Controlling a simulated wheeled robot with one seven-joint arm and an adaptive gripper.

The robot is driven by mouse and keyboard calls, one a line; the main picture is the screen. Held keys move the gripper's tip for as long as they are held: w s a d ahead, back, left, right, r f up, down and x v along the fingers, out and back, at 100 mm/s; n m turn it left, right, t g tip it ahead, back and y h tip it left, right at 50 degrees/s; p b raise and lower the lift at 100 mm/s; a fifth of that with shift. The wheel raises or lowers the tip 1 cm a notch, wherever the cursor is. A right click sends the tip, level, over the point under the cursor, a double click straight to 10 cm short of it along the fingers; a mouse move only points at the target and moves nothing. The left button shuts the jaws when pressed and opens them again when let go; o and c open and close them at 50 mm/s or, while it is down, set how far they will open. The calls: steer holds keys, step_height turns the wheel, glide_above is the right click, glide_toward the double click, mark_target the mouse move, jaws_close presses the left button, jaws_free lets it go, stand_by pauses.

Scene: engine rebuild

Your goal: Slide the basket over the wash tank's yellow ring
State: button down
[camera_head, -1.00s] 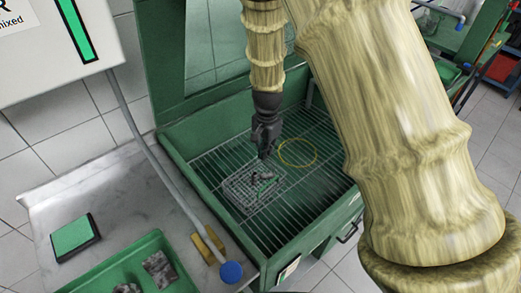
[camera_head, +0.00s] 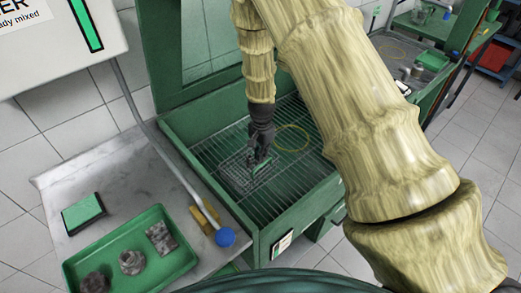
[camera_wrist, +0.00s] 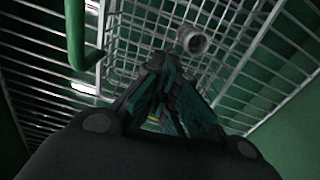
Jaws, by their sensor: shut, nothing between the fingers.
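The wire basket (camera_head: 236,180) sits on the slatted rack inside the green wash tank (camera_head: 222,213), left of and nearer than the yellow ring (camera_head: 292,138). The ring lies flat on the rack and looks empty. My gripper (camera_head: 256,165) points down at the basket and overlaps its right part in the head view. In the wrist view my gripper (camera_wrist: 168,75) is shut with nothing held, in front of the basket's wire mesh (camera_wrist: 226,40). A grey round metal part (camera_wrist: 193,40) shows in the basket. Whether the fingers touch the basket is unclear.
A green tray (camera_head: 185,255) with several metal parts and a green-topped block (camera_head: 83,213) lie on the counter left of the tank. A blue-ended tool (camera_head: 225,237) is at the tank's near left corner. The rack around the ring is clear.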

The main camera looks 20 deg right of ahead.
steer(key=shift+w+d+f, duration=0.15)
steer(key=shift+w+f, duration=0.35)
steer(key=shift+w, duration=0.15)
steer(key=w+d, duration=0.3)
steer(key=d, duration=0.4)
steer(key=w+d+b, duration=0.1)
steer(key=w+d, duration=0.2)
steer(key=d, duration=0.4)
steer(key=w+d+b, duration=0.1)
steer(key=w+d, duration=0.3)
steer(key=d, duration=0.3)
steer(key=shift+d+r, duration=0.1)
steer(key=shift+d, duration=0.2)
steer(key=shift+r, duration=0.1)
step_height(320, 180, up, 10)
steer(key=p, duration=0.5)
steer(key=shift+p, duration=0.4)
steer(key=shift+f, duration=0.2)
